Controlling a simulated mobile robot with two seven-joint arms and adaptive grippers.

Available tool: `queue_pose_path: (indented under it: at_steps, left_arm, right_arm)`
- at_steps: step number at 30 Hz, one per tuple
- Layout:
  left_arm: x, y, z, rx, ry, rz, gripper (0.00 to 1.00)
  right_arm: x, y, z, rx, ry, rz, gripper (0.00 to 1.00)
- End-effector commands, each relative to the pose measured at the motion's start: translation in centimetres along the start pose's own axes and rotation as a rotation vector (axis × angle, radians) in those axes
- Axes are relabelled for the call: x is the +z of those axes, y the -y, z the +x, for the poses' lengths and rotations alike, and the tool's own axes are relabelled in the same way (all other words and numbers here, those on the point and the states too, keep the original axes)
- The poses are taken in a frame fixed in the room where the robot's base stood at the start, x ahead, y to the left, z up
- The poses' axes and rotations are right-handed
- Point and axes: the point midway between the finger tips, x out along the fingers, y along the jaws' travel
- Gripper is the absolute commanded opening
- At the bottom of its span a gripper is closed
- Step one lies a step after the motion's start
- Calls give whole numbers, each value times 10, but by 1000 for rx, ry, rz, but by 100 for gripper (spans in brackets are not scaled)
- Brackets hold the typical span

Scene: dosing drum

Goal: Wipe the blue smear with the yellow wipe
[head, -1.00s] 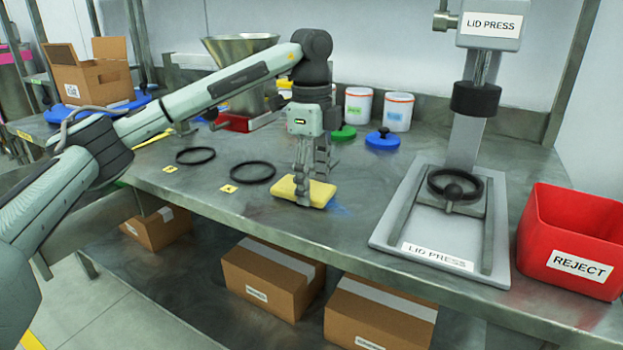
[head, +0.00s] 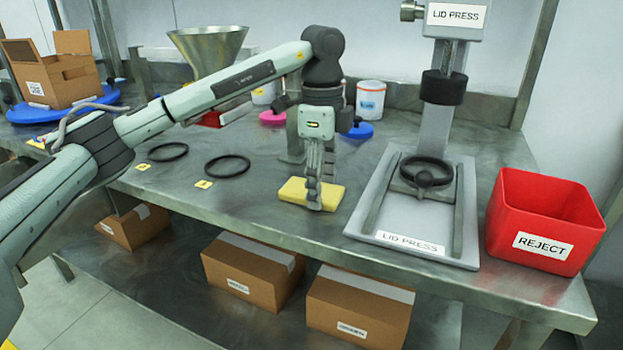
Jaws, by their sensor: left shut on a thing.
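The yellow wipe (head: 333,196) lies flat on the steel bench, in the middle of the head view, left of the lid press. My left gripper (head: 314,203) points straight down and is shut on the wipe, with its fingertips low at the bench. No blue smear shows on the bare steel around the wipe. The wipe and fingers cover the place where it showed earlier. My right gripper is out of view.
The lid press (head: 360,225) and the red reject bin (head: 506,225) stand to the right. Two black rings (head: 228,166) (head: 168,152) lie to the left. A blue lid (head: 360,131) and a white tub (head: 370,100) are behind. Bench front edge is close.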

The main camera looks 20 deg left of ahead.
Motion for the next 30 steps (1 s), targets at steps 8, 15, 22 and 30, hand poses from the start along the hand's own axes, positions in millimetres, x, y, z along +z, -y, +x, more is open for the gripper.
queue_pose_path:
  at_steps: [8, 15, 22, 30]
  left_arm:
    - [-14, -1, 1, 3, 0, 3, 29]
    - [-36, -3, 2, 3, 0, 3, 29]
    - [-42, -3, 3, 3, -5, 4, 29]
    - [-44, -4, -6, 3, -9, 8, 30]
  right_arm:
    - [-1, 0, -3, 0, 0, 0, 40]
    - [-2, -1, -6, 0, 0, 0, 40]
    - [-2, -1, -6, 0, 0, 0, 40]
    - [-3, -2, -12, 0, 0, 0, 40]
